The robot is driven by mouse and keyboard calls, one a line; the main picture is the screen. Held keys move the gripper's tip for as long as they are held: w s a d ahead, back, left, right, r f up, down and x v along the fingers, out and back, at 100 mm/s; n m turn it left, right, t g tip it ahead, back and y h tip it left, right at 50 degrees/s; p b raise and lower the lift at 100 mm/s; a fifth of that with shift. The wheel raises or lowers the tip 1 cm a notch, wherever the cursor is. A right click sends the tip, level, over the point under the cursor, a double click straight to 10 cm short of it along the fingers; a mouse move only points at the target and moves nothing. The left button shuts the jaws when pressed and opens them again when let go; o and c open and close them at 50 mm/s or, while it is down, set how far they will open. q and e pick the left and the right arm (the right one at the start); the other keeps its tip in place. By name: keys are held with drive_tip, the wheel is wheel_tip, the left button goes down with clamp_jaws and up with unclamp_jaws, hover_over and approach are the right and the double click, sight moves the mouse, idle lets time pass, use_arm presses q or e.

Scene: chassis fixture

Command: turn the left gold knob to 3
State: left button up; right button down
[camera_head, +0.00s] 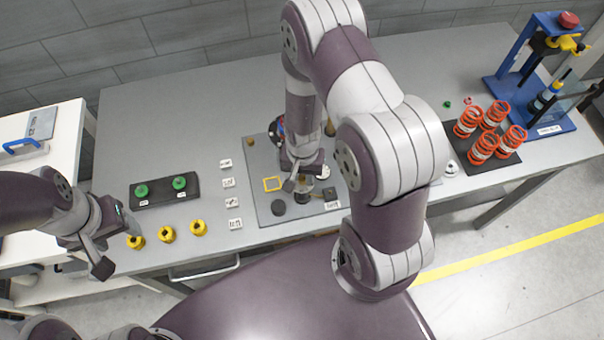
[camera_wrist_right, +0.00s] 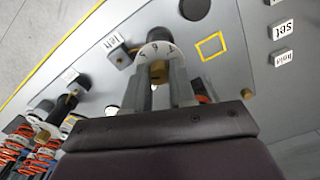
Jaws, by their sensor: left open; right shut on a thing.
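The left gold knob (camera_wrist_right: 158,70) sits in front of a white numbered dial (camera_wrist_right: 154,50) in the right wrist view. The block with the "left" label (camera_wrist_right: 112,42) stands beside the dial; that label also shows in the head view (camera_head: 331,206). My right gripper (camera_wrist_right: 160,88) is shut on the gold knob, one finger on each side. In the head view my right gripper (camera_head: 300,182) is over the grey panel (camera_head: 262,158) and partly hides the knob. The number at the pointer is too small to read surely. My left gripper (camera_head: 110,243) is open and empty at the table's front left.
A yellow square outline (camera_head: 272,184) and a black disc (camera_head: 278,209) are near the knob. Green knobs on a black block (camera_head: 165,193), several yellow pieces (camera_head: 167,234) and white label tiles (camera_head: 229,183) lie to the left. Orange springs (camera_head: 484,148) stand at the right.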

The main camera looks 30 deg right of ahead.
sight(303, 178)
drive_tip(key=n, duration=0.4)
drive_tip(key=shift+r+p, duration=0.1)
drive_tip(key=shift+p, duration=0.2)
drive_tip(key=n, duration=0.2)
drive_tip(key=shift+n, duration=0.4)
drive_tip(key=c, duration=1.1)
unclamp_jaws()
wheel_tip(303, 178, up, 7)
drive_tip(key=p, duration=0.7)
drive_tip(key=shift+r, duration=0.1)
drive_tip(key=shift+f, duration=0.2)
